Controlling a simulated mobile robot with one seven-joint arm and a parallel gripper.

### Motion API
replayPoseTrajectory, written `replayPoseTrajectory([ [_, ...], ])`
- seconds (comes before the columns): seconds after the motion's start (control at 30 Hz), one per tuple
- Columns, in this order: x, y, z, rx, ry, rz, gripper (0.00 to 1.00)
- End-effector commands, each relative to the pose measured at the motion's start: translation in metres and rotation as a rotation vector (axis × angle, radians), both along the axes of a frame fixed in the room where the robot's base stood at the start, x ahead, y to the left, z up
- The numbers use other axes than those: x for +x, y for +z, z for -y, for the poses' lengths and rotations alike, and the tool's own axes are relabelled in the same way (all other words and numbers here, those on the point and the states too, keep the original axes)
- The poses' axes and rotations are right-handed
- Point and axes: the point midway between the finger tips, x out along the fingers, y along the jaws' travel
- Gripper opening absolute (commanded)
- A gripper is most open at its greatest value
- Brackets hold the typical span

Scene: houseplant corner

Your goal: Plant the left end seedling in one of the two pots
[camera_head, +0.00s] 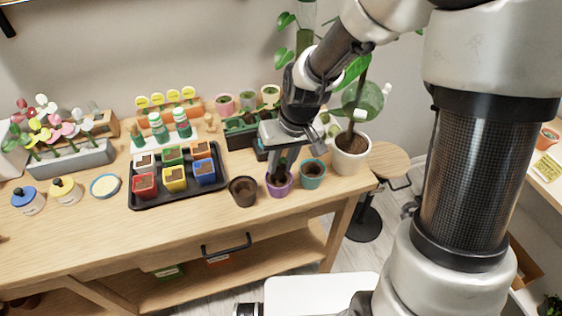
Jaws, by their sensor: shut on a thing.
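My gripper (281,170) points down at the purple pot (278,187), its fingertips at or just inside the rim. It is shut on a seedling, which the fingers and the pot's rim almost wholly hide; I cannot tell whether its root touches the soil. A teal pot (313,180) with dark soil stands just right of the purple one. A dark brown pot (243,196) stands to the left. A dark green seedling holder (239,139) is behind, partly covered by my gripper.
A black tray (178,202) with several coloured soil cups lies left of the pots. A large white pot (351,158) with a tall plant stands close on the right, near the table's right end. Small pots (247,99) line the back. Bare wood (225,222) lies in front.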

Motion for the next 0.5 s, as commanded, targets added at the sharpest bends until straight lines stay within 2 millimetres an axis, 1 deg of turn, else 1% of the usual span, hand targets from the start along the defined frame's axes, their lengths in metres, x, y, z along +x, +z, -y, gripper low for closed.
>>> replayPoseTrajectory([
  [0.5, 0.000, -0.013, 0.000, 0.000, 0.000, -0.001, 0.03],
])
